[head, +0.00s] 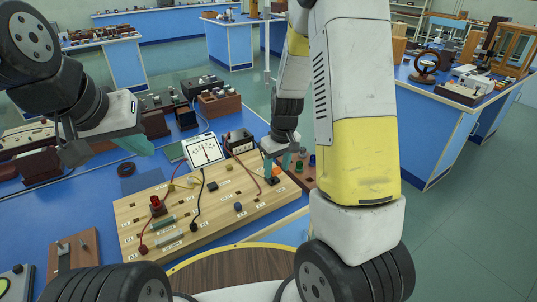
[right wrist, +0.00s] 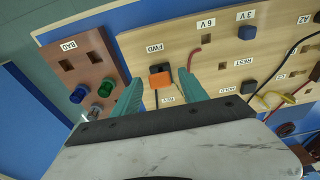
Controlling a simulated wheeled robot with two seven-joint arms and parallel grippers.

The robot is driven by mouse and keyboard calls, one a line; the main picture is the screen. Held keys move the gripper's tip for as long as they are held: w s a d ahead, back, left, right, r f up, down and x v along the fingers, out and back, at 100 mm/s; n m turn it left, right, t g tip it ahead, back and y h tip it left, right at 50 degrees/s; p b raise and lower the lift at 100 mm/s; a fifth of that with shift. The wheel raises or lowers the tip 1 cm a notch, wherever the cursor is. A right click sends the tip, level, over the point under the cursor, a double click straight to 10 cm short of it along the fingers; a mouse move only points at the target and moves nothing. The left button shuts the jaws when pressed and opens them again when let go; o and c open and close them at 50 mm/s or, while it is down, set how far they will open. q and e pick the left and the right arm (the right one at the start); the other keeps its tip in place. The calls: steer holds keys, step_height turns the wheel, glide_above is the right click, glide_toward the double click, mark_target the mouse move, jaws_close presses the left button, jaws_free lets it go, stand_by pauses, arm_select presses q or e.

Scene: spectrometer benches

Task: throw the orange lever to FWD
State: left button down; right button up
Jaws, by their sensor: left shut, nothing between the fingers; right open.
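The orange lever (right wrist: 160,77) stands on the wooden board (right wrist: 225,65) between the FWD label (right wrist: 155,47) and the REV label (right wrist: 168,100). Its exact tilt I cannot tell. My right gripper (right wrist: 162,84) is open, with one teal finger on each side of the lever; gaps seem to show between fingers and lever. In the head view the lever (head: 276,171) is a small orange patch at the board's right end, partly hidden by the right gripper (head: 273,168). My left gripper (head: 137,146) is shut and empty, above the blue bench left of the board.
A brown block with green and blue knobs (right wrist: 92,65) is close beside the board. Sockets, a red cable (right wrist: 194,56) and a black cable lie on the board. A white meter (head: 203,149) stands behind it. Other blue benches stand farther off.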

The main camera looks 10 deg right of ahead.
step_height(320, 180, up, 8)
steer(key=s, duration=0.1)
steer(key=shift+d+f, duration=0.15)
steer(key=shift+d, duration=0.05)
steer(key=s+a+r+m+t+y, duration=0.1)
steer(key=s+r+m+t, duration=0.2)
steer(key=s+r, duration=1.5)
steer(key=shift+s+a+m+t+y, duration=0.3)
steer(key=shift+s+m+t, duration=0.1)
steer(key=shift+t, duration=0.5)
